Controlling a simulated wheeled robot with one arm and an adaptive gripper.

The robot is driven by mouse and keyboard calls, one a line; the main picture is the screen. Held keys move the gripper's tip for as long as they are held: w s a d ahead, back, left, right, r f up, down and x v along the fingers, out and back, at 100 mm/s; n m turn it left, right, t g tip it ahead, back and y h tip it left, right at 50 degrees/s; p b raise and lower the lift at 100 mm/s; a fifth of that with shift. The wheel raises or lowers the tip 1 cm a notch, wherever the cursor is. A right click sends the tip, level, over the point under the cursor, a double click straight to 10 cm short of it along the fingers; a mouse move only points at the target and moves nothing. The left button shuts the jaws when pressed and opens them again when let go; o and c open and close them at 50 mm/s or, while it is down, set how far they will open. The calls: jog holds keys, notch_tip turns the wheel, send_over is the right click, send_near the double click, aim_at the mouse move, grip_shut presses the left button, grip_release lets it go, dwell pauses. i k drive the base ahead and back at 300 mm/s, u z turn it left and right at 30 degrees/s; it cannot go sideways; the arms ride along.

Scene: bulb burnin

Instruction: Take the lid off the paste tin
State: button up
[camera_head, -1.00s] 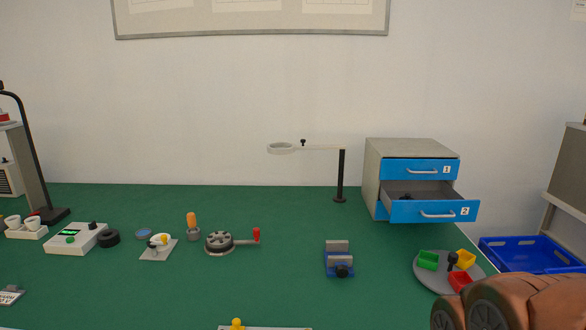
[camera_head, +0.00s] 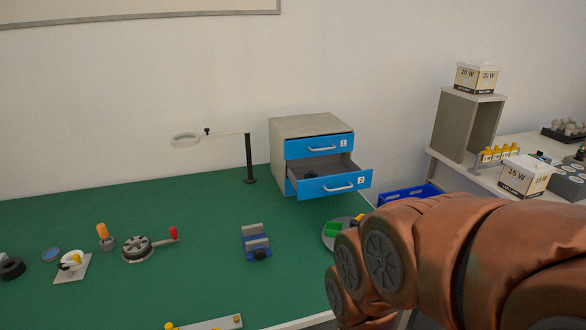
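A small flat round item with a blue top and grey rim (camera_head: 51,255) lies on the green bench at the far left; it may be the paste tin, but it is too small to tell. A black round item (camera_head: 11,268) sits left of it, partly cut off by the picture's edge. My copper-coloured arm covers the lower right. My gripper is out of view.
On the green bench (camera_head: 200,200) stand a crank wheel (camera_head: 138,249), a blue vise (camera_head: 256,243), a magnifier lamp (camera_head: 249,160) and a cabinet (camera_head: 285,140) with drawer 2 (camera_head: 335,184) open. A side bench with boxes (camera_head: 525,176) is at right.

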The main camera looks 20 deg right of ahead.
aim_at(310, 175)
jog(key=z, duration=1)
jog(key=k, duration=0.75)
jog(key=u, duration=0.45)
jog(key=i, duration=1.2)
jog(key=u, duration=0.05)
